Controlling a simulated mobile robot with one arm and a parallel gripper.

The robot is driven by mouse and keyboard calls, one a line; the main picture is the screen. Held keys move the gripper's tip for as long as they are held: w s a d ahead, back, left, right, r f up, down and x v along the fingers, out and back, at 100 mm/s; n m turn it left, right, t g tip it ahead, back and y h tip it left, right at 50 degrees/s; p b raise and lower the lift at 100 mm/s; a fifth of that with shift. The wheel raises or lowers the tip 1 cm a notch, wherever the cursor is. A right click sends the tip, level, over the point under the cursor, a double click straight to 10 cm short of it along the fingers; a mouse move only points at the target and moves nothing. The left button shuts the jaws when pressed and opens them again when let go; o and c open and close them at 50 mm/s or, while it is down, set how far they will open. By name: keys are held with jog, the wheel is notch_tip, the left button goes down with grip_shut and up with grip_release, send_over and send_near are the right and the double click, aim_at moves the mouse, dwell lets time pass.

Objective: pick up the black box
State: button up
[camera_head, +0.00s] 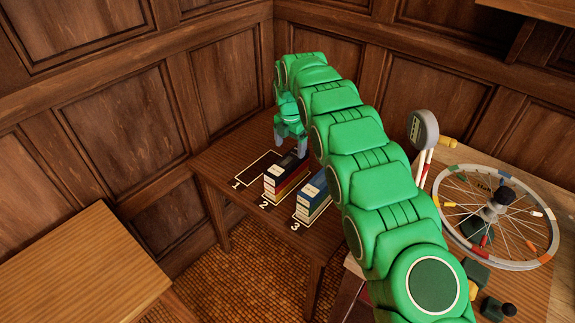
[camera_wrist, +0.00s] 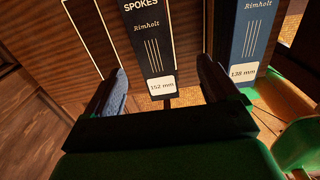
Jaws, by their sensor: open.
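The black box (camera_wrist: 150,45) has a white label reading 152 mm and the words SPOKES and Rimholt. In the head view the black box (camera_head: 284,167) lies on top of a stack on the outline marked 2. My gripper (camera_head: 291,143) is over the far part of that stack, its fingers pointing down. In the wrist view my gripper (camera_wrist: 162,70) is open, with one finger at each side of the black box's labelled end. Gaps show between fingers and box. Finger height against the box is hard to tell.
In the head view the blue box (camera_head: 313,186) tops the stack at 3. Outline 1 (camera_head: 257,168) is empty. A spoked wheel (camera_head: 496,218) lies on the right-hand table.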

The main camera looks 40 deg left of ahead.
aim_at(287, 161)
jog(key=shift+s+a+f, duration=0.2)
jog(key=shift+a+f, duration=0.1)
jog(key=shift+f, duration=0.2)
jog(key=shift+w+a+f, duration=0.1)
jog(key=shift+a+f, duration=0.05)
jog(key=shift+f, duration=3.45)
jog(key=c, duration=1.2)
